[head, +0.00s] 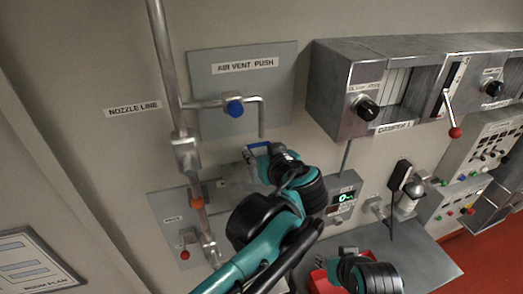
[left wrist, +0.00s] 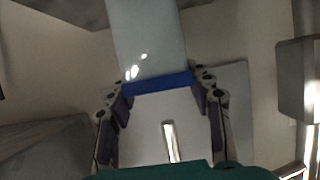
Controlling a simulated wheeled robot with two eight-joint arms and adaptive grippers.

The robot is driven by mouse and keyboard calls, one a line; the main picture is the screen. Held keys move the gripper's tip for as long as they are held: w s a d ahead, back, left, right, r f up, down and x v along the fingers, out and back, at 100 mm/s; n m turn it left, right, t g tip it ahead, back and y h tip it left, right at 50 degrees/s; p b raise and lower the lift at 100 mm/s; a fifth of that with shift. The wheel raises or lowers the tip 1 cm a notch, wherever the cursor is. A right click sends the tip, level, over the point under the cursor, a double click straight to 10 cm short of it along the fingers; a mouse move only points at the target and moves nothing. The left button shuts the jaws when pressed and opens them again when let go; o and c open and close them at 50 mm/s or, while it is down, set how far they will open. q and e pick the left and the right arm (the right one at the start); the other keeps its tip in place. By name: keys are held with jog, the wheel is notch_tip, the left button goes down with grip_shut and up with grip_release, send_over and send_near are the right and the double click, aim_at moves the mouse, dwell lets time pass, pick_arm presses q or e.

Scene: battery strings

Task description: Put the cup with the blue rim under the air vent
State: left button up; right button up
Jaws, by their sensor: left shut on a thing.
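The cup with the blue rim (head: 258,145) is in my left gripper (head: 262,154), just below the air vent's spout (head: 262,125) in the head view. The arm hides most of the cup there. In the left wrist view the pale cup (left wrist: 150,40) sits between both fingers of my left gripper (left wrist: 160,98), with its blue rim across the middle. A metal tube end (left wrist: 170,140) shows beyond the rim, apart from it in the picture. The air vent has a blue push knob (head: 234,107). My right gripper (head: 347,254) is low at the bottom; its fingers are unclear.
A grey cabinet (head: 340,95) juts from the wall at right, with a red-tipped lever (head: 455,132). A vertical pipe (head: 168,70) runs left of the vent. Below are a small digital display (head: 345,197), a bench (head: 425,260) and a red container (head: 318,281).

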pick_arm(q)
jog(key=shift+f, duration=0.5)
jog(key=o, duration=1.1)
jog(key=shift+f, duration=0.1)
